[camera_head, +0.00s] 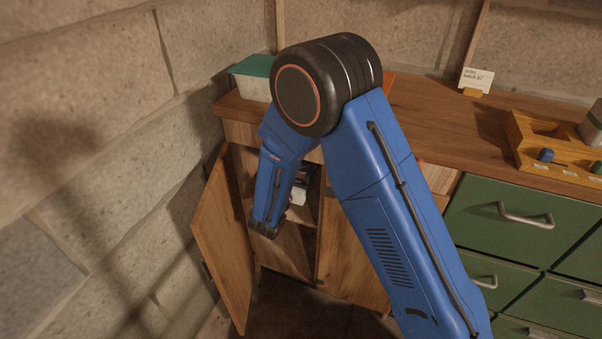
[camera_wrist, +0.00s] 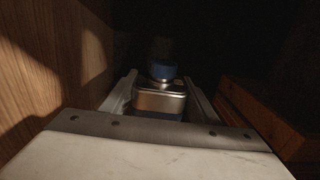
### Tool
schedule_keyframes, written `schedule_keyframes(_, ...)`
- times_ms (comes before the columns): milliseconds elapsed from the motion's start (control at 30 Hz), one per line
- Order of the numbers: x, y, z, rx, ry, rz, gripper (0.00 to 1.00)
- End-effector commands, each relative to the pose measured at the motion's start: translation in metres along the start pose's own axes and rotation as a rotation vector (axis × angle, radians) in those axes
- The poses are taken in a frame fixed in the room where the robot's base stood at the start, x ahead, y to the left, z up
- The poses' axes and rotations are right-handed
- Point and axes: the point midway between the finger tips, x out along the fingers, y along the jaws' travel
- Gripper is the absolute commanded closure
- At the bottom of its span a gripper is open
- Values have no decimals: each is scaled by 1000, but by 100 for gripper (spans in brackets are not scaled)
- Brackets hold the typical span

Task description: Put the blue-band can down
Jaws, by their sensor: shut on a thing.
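My gripper (camera_wrist: 160,103) is shut on a small metal can (camera_wrist: 158,101) with a blue cap (camera_wrist: 163,71). A strip of blue shows low on the can's body, just above the gripper's front edge. The can looks upright between the two fingers in the wrist view. In the head view my gripper (camera_head: 299,188) is at the open cabinet (camera_head: 290,248), partly hidden behind my blue arm. The can cannot be made out there. Whether the can's base touches a shelf is hidden.
The cabinet door (camera_head: 222,250) stands open at the left, near the stone wall. Wood lies close on both sides in the wrist view; the space behind the can is dark. Green drawers (camera_head: 520,225) are at the right. On the counter (camera_head: 430,110) stand a wooden tray (camera_head: 520,150) and a card (camera_head: 477,80).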

Motion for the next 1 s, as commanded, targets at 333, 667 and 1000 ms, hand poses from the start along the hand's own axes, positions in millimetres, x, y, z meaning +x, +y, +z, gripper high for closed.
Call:
schedule_keyframes(333, 4, 1, -26, 1, -1, 1, 92)
schedule_keyframes(667, 4, 1, -29, 0, 0, 0, 38)
schedule_keyframes(1000, 4, 1, -28, 0, 0, 0, 27)
